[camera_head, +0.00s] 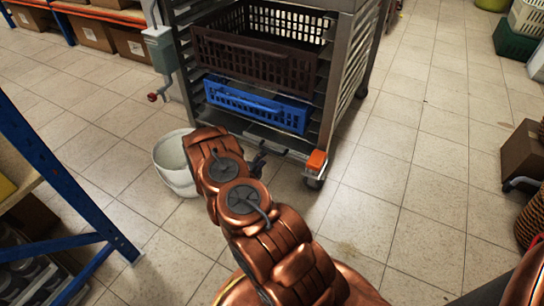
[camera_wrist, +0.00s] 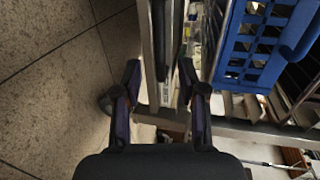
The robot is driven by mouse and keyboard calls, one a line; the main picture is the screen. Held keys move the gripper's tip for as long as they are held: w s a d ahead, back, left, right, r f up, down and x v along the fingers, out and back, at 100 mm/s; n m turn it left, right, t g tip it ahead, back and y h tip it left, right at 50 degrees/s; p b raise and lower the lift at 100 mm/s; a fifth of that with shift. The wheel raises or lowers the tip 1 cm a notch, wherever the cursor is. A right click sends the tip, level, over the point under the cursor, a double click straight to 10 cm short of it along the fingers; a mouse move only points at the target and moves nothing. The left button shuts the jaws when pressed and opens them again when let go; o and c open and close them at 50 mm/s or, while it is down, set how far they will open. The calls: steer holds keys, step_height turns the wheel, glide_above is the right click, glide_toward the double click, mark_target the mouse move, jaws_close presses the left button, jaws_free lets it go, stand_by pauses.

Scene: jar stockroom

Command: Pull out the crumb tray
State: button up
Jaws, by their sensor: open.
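A low metal tray edge (camera_head: 272,138), which looks like the crumb tray, sits at the bottom of the metal rack, under the blue crate. In the wrist view, a long narrow metal piece with a dark bar (camera_wrist: 159,40) runs between my fingers; I take it as the tray's front. My gripper (camera_wrist: 163,92) is open, with one finger on each side of this piece. No clear contact shows. In the head view my gripper (camera_head: 259,161) is small and dark at the rack's foot, partly hidden by my arm.
The rack (camera_head: 345,75) holds a dark brown crate (camera_head: 255,60) above a blue crate (camera_head: 258,104). An orange-marked caster (camera_head: 316,162) is at its front right corner. A white bucket (camera_head: 172,165) stands left. A blue shelf post (camera_head: 60,185) is at left.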

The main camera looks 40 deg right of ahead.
mark_target(272, 151)
steer(key=shift+s+b+x, duration=0.15)
steer(key=shift+b+x, duration=0.5)
steer(key=shift+x, duration=1.35)
steer(key=shift+s+b+x, duration=0.1)
steer(key=shift+b+x, duration=0.55)
steer(key=shift+x, duration=1.35)
steer(key=shift+f, duration=0.1)
steer(key=shift+c, duration=0.3)
jaws_close()
